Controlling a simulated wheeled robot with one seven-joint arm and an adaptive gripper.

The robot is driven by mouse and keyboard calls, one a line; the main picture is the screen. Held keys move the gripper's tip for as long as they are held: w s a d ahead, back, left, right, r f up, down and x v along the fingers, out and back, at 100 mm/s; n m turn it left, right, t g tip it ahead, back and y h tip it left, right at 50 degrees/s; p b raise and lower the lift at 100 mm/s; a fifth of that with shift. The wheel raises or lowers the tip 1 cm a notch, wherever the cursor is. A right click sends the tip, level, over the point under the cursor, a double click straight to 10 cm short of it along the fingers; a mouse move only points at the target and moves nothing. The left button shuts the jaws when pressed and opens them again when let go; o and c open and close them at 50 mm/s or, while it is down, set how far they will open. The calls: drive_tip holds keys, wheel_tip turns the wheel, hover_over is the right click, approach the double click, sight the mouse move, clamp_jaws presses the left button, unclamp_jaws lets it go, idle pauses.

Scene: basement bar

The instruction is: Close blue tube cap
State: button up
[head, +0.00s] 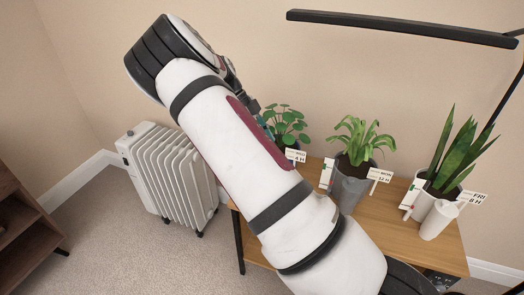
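I do not make out a blue tube or its cap in the head view. A small teal patch (268,130) shows at the right edge of my arm, in front of the leftmost plant; it is too small and covered to name. My white arm crosses the middle of the picture. Dark parts of what looks like my gripper (250,103) show behind the arm's upper right edge. The fingertips are mostly hidden, so I cannot tell whether they are open or shut.
A wooden table (398,238) holds a round-leaved plant (286,122), a leafy plant in a grey pot (349,187), a spiky plant (457,160) and a white watering can (438,220). A black lamp (400,27) hangs above. A white radiator (170,170) stands left on open carpet.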

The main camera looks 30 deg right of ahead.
drive_tip(key=shift+r, duration=2.35)
